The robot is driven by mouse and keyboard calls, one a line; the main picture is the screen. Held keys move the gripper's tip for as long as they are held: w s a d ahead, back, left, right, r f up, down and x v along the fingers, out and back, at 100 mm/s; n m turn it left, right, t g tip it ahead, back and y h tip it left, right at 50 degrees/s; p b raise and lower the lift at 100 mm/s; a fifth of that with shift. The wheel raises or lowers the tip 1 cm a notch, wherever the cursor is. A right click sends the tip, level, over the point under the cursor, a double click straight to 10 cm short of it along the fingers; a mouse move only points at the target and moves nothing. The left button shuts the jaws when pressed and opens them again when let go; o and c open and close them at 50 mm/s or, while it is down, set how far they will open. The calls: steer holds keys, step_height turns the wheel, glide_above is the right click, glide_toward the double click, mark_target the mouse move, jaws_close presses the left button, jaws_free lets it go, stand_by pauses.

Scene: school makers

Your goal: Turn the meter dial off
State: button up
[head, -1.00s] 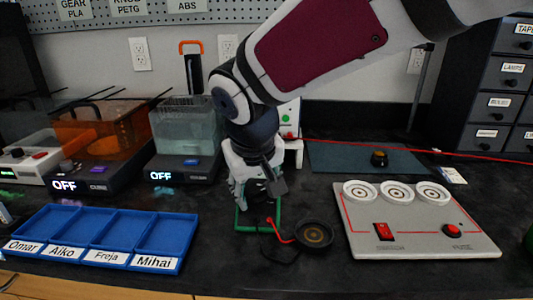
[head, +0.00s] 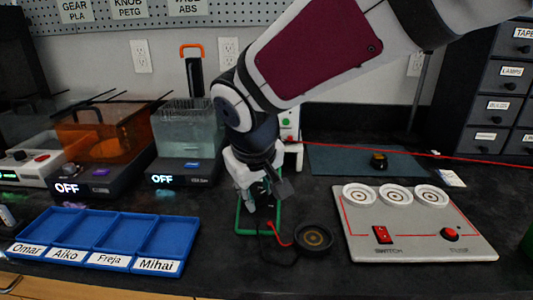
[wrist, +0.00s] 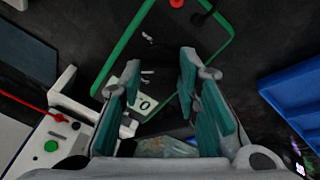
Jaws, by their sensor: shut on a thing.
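The meter (head: 238,218), a dark device with a green frame, lies on the black bench under my gripper. Its green rim (wrist: 122,55) and a white marking with a "0" (wrist: 146,104) show in the wrist view. My gripper (head: 255,200) points down over the meter's far part. In the wrist view, the two teal-padded fingers (wrist: 162,100) stand apart on either side of the dial area, shut on the dial. The dial itself is mostly hidden by the fingers, so I cannot read its setting.
A red lead runs to a round black pad (head: 314,238) beside the meter. A grey circuit board (head: 390,250) lies right, a blue labelled tray (head: 190,235) left. A white box (head: 290,125) with a green button stands close behind my gripper.

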steer(key=n+p, duration=0.4)
steer(key=n, duration=0.2)
steer(key=shift+s+a+r+p, duration=0.1)
steer(key=shift+p, duration=0.25)
steer(key=shift+n+p, duration=1.45)
steer(key=shift+n, duration=0.65)
steer(key=o, duration=1.2)
steer(key=shift+f, duration=0.2)
steer(key=shift+c, duration=0.2)
steer(key=v, duration=1.2)
